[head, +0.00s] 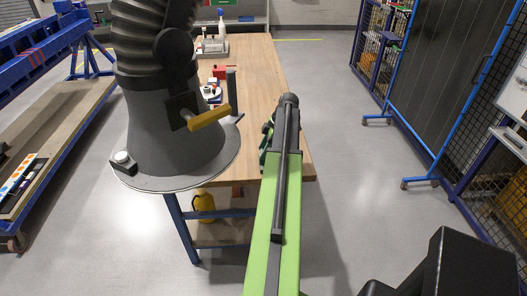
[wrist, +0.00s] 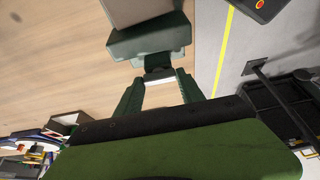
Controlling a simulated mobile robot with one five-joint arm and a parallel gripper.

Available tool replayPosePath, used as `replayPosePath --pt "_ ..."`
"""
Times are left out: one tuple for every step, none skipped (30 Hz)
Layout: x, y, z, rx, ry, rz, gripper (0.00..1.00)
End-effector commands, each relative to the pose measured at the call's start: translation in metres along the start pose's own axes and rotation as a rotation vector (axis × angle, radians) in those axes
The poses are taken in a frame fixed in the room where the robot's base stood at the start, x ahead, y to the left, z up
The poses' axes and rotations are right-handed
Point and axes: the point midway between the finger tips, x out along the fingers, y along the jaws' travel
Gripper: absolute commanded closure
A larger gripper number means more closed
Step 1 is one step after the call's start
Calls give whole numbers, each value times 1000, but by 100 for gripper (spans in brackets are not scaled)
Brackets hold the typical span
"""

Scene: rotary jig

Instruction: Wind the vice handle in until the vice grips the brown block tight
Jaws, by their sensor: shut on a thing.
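In the wrist view, a dark green vice (wrist: 150,40) stands on the wooden bench, with a grey-brown block (wrist: 138,10) at the top edge against its green jaw. My gripper (wrist: 160,80) is just below the vice, its two green fingers shut on the vice handle (wrist: 158,76). Only a short pale piece of the handle shows between the fingers. I cannot tell from this view whether the jaw presses the block tight. In the head view my arm covers most of the vice.
The wooden bench (head: 255,75) has a spray bottle (head: 221,24) and small red items (head: 220,72) further back. A blue-framed screen (head: 430,85) stands to the right. Bare floor lies between bench and screen. A black case (wrist: 258,5) shows in the wrist view.

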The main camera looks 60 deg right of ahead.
Motion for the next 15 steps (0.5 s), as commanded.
replayPosePath --pt "0 -1 0 0 0 -2 77" --pt "0 -1 0 0 -1 -2 81" --pt "0 -1 0 0 -1 -3 86" --pt "0 -1 0 0 -1 -3 90" --pt "0 -1 0 1 -1 -3 94" --pt "1 -8 -2 2 -1 -3 95" --pt "1 -5 -1 2 -1 -3 95" --pt "0 -4 0 4 0 -4 95" --pt "0 -4 1 6 0 -4 95" --pt "0 -4 1 10 0 -3 95" --pt "0 -4 1 14 0 -1 95" --pt "0 -4 2 21 0 2 95" --pt "0 -4 2 29 0 5 95" --pt "0 -4 2 39 0 9 95" --pt "0 -4 2 53 0 15 95"
